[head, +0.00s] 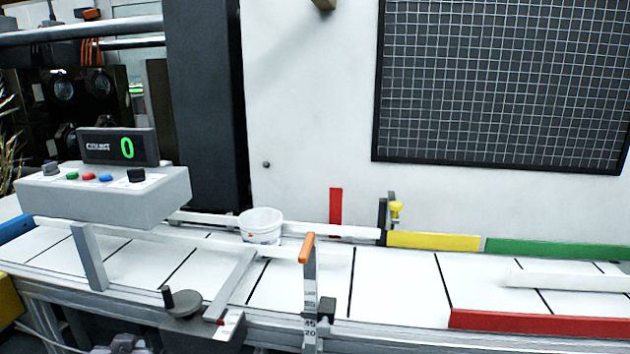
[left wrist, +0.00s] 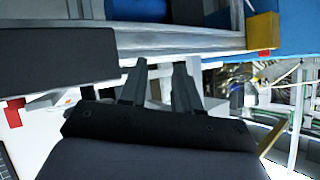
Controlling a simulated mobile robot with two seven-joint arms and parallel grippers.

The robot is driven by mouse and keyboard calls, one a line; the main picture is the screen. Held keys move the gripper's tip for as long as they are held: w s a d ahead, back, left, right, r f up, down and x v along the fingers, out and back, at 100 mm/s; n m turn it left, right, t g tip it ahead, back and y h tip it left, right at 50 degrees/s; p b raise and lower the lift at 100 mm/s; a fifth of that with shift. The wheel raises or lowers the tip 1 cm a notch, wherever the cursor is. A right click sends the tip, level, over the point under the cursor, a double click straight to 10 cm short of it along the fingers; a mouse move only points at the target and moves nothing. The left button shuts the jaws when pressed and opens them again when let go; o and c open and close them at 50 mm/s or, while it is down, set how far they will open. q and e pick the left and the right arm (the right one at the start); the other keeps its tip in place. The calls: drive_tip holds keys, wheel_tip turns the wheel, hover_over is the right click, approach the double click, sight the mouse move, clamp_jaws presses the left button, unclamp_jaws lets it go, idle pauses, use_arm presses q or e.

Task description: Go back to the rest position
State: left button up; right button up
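My left gripper (left wrist: 160,68) shows in the left wrist view. Its two dark fingers stand apart with nothing between them, so it is open and empty. A grey metal rail (left wrist: 190,38) runs across the view just beyond the fingertips. I cannot tell whether the fingers touch it. My right gripper is in neither view. In the head view, a white cup (head: 261,226) stands upright on the white conveyor (head: 400,280), beside the back guide rail.
An orange-topped post (head: 308,280) and a dark crank (head: 182,302) stand at the conveyor's front edge. Red (head: 540,323), yellow (head: 433,241) and green (head: 555,249) strips line the right part.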

use_arm(q)
drive_tip(key=s+d+f+m+h, duration=0.45)
drive_tip(key=s+f, duration=0.35)
drive_tip(key=s, duration=0.3)
drive_tip(key=s+d+f+m+h, duration=0.45)
drive_tip(key=s+f, duration=0.35)
drive_tip(key=s, duration=0.2)
drive_tip(key=d+r+n+p, duration=0.3)
drive_tip(key=d+r+n, duration=0.1)
drive_tip(key=d, duration=0.6)
drive_tip(key=shift+w+p, duration=0.15)
drive_tip(key=shift+p, duration=0.15)
drive_tip(key=shift+f, duration=0.1)
drive_tip(key=shift+a, duration=0.1)
